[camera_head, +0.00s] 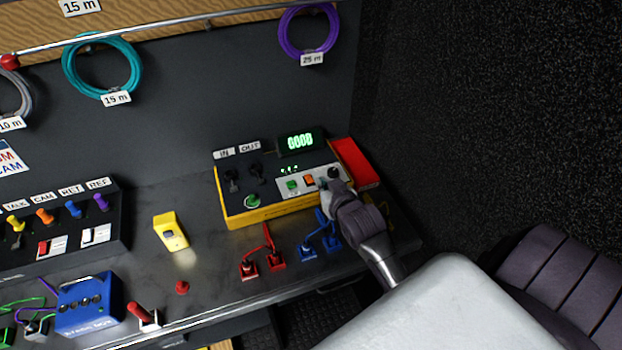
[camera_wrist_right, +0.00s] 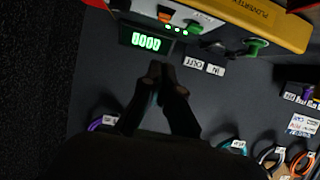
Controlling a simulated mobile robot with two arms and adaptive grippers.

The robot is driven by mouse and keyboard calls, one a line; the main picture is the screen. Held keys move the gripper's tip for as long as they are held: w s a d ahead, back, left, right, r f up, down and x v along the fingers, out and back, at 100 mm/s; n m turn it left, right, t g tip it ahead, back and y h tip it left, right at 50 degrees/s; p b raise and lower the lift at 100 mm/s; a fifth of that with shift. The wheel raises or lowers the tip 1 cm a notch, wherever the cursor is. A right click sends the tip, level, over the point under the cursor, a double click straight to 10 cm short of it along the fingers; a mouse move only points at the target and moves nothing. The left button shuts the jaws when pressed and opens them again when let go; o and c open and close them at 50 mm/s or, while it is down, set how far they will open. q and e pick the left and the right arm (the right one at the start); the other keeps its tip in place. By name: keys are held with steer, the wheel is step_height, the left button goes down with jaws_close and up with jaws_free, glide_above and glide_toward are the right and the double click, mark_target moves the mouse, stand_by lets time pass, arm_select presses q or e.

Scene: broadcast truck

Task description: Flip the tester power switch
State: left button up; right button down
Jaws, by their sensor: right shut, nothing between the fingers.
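The tester (camera_head: 270,214) is a yellow-sided box with a dark top, at the bench's back right; its lettered yellow side also shows in the wrist view (camera_wrist_right: 262,22). Its light panel carries an orange switch (camera_head: 309,181) and a green button (camera_head: 292,185); the orange switch also shows in the wrist view (camera_wrist_right: 165,15). Which control is the power switch I cannot read. A display (camera_head: 300,141) behind shows lit green digits. My right gripper (camera_head: 328,181) is shut and empty, over the panel's right end just right of the orange switch; contact is unclear. My left gripper is not in view.
A red item (camera_head: 356,163) lies right of the tester. Red (camera_head: 268,255) and blue (camera_head: 327,240) plugged leads stand in front. A yellow device (camera_head: 170,232) and a blue box (camera_head: 88,304) are further left. Coiled cables (camera_head: 308,32) hang behind.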

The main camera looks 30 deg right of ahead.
steer(key=shift+w+d+r, duration=0.1)
steer(key=shift+d+r, duration=0.15)
steer(key=p, duration=0.2)
glide_above(312, 188)
steer(key=w, duration=0.1)
step_height(312, 188, down, 4)
steer(key=shift+w+d+r, duration=0.1)
steer(key=f, duration=0.2)
steer(key=shift+s+f, duration=0.6)
steer(key=shift+f, duration=0.4)
